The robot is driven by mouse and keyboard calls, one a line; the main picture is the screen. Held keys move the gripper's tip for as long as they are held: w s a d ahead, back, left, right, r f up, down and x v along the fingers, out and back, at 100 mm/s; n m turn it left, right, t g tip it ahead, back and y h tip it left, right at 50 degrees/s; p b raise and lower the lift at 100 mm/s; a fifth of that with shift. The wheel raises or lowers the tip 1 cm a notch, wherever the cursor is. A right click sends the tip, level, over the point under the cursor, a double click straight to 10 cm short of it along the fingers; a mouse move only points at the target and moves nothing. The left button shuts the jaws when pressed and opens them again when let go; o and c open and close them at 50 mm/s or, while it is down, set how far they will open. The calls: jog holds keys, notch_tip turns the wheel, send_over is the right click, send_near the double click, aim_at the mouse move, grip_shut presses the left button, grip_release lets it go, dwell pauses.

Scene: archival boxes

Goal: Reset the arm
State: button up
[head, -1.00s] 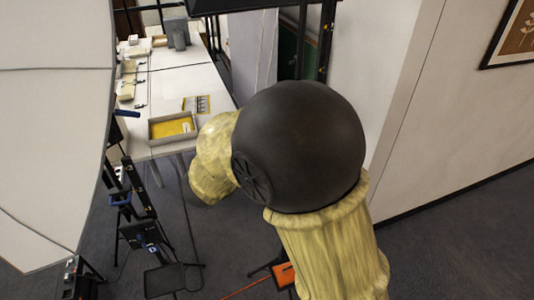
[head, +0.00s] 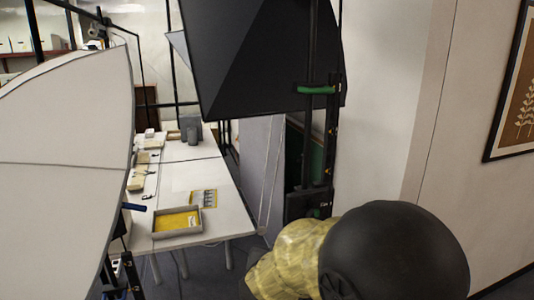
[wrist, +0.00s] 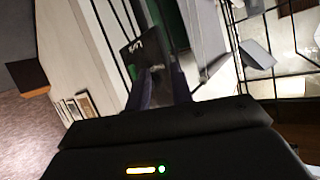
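My arm shows at the lower right of the head view as a black round joint with pale yellow, wood-like links. The gripper end of the arm is out of the head view. In the wrist view, my gripper (wrist: 160,90) shows past its dark body, with two dark fingers standing apart. I see nothing held between them. Behind them are a pale wall, black frames and bright panels, all strongly tilted.
A long white table (head: 222,218) stands at left centre with a grey open box (head: 178,222) with yellow contents. A white umbrella (head: 65,165) fills the left, a black softbox (head: 250,55) hangs over the middle. A wall with a framed picture (head: 520,90) bounds the right.

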jog(key=s+d+f+n+g+y+b, duration=0.1)
jog(key=s+d+f+n+g, duration=0.1)
jog(key=s+d+f+g, duration=0.3)
jog(key=s+d+f+n+g+y+b, duration=0.1)
jog(key=s+d+f+g, duration=0.4)
jog(key=s, duration=0.9)
notch_tip(320, 180, down, 2)
jog(key=shift+d+f+n+y, duration=0.25)
jog(key=shift+d+n+y, duration=0.25)
jog(key=shift+d+n, duration=0.35)
jog(key=shift+d, duration=0.1)
